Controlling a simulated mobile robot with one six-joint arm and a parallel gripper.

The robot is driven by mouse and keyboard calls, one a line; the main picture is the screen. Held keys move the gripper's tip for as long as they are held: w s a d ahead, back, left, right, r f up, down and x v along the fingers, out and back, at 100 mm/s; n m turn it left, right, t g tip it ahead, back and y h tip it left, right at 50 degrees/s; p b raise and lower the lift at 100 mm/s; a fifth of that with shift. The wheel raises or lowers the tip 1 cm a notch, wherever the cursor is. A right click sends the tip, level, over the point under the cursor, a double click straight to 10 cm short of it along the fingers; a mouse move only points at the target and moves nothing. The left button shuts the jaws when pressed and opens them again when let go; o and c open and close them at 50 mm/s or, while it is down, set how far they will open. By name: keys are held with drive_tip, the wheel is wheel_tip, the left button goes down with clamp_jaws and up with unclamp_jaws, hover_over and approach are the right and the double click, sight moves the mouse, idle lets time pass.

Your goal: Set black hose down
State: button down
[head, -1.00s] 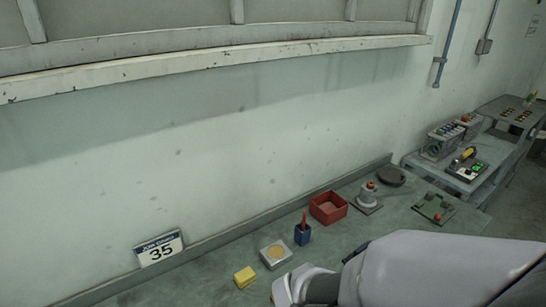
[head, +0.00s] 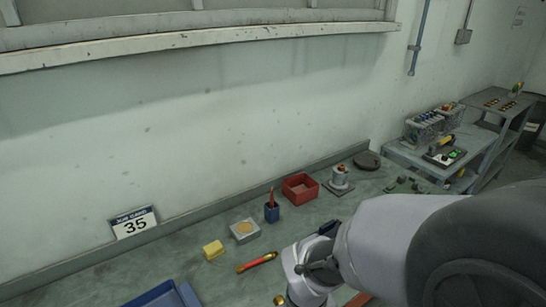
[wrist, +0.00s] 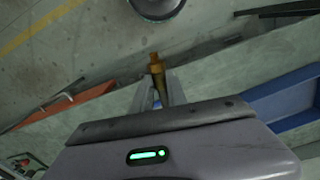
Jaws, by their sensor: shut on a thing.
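In the wrist view my gripper (wrist: 158,88) is shut on the black hose (wrist: 157,83). The hose's brass end fitting (wrist: 155,62) sticks out past the fingertips. The rest of the hose is mostly hidden by the fingers and the gripper body. In the head view a brass end (head: 280,299) shows at the bottom, beside my pale wrist. The fingers are out of sight there.
A red hose with brass ends (head: 257,262) lies on the green bench (head: 190,260). A blue tray (head: 165,296) is at the front left.

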drive_tip(key=w+d+f+m+b, duration=0.1)
drive_tip(key=w+d+f+b, duration=0.1)
drive_tip(key=w+f, duration=0.1)
drive_tip(key=w+d+f+m+b, duration=0.2)
drive_tip(key=w+d+f, duration=0.1)
drive_tip(key=w, duration=0.1)
drive_tip(key=w+d+f+m+b, duration=0.1)
drive_tip(key=w+d+f+b, duration=0.1)
drive_tip(key=w+d+f, duration=0.1)
drive_tip(key=shift+w+d+f+m+b, duration=0.15)
drive_tip(key=shift+w+m+b, duration=0.25)
drive_tip(key=shift+w, duration=0.25)
drive_tip(key=shift+w+d+f, duration=0.1)
drive_tip(key=shift+w+d, duration=0.1)
drive_tip(key=shift+w, duration=0.05)
